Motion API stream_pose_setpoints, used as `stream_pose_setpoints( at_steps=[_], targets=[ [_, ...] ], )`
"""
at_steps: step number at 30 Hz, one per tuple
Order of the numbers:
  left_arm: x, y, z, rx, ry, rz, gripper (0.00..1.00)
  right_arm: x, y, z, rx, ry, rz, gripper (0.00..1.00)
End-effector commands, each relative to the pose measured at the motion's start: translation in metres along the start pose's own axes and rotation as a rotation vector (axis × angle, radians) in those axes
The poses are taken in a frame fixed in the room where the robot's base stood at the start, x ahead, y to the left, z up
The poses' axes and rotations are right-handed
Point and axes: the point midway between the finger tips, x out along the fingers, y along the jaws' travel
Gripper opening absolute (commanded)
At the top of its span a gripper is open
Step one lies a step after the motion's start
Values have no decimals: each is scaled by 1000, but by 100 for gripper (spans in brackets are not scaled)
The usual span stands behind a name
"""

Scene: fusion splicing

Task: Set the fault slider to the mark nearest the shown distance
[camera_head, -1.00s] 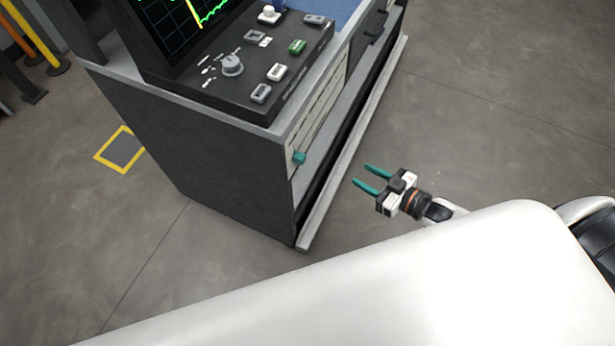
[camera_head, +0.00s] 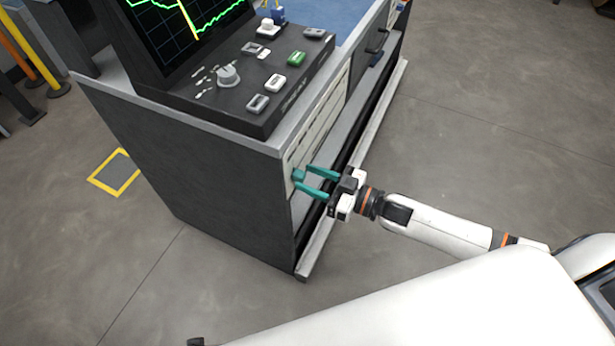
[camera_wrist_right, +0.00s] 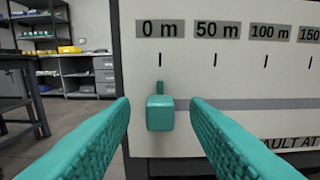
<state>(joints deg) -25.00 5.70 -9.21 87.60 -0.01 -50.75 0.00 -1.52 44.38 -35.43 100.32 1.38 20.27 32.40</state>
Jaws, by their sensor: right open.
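The fault slider (camera_wrist_right: 160,113) is a small teal block on a grey track of a white scale panel (camera_wrist_right: 230,75). In the right wrist view its pointer stands under the 0 m tick. The 50 m, 100 m and 150 marks run off to the right. My right gripper (camera_head: 309,182) is open, its teal fingers reaching the panel at the slider (camera_head: 298,175). In the right wrist view the fingers (camera_wrist_right: 160,122) lie either side of the slider, with gaps showing. The screen (camera_head: 180,25) shows a green trace and a yellow line; no distance is readable. My left gripper is not seen.
A black control box (camera_head: 232,105) with a knob and several buttons sits on the cabinet (camera_head: 190,155) above the panel. A pale rail (camera_head: 315,255) runs along the cabinet's foot. Open floor (camera_head: 490,150) lies to the right.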

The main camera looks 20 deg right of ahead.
Motion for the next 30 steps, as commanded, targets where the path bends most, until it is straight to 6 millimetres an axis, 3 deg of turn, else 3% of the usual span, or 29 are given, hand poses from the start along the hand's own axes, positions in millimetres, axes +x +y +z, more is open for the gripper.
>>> stream_pose_setpoints(
  at_steps=[4, 13, 14, 21, 30],
  targets=[
    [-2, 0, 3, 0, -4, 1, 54, 12, 0, 0, 0, 0, -1, 42],
    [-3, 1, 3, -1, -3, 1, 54, 15, 0, 0, 0, 1, 0, 42],
    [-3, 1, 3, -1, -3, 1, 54, 15, 0, 0, 0, 1, 0, 40],
    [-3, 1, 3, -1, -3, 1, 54, 14, 0, 0, 0, 1, 0, 1],
    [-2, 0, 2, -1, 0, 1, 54, 14, -4, 0, -2, 1, -1, 0]
  ],
)
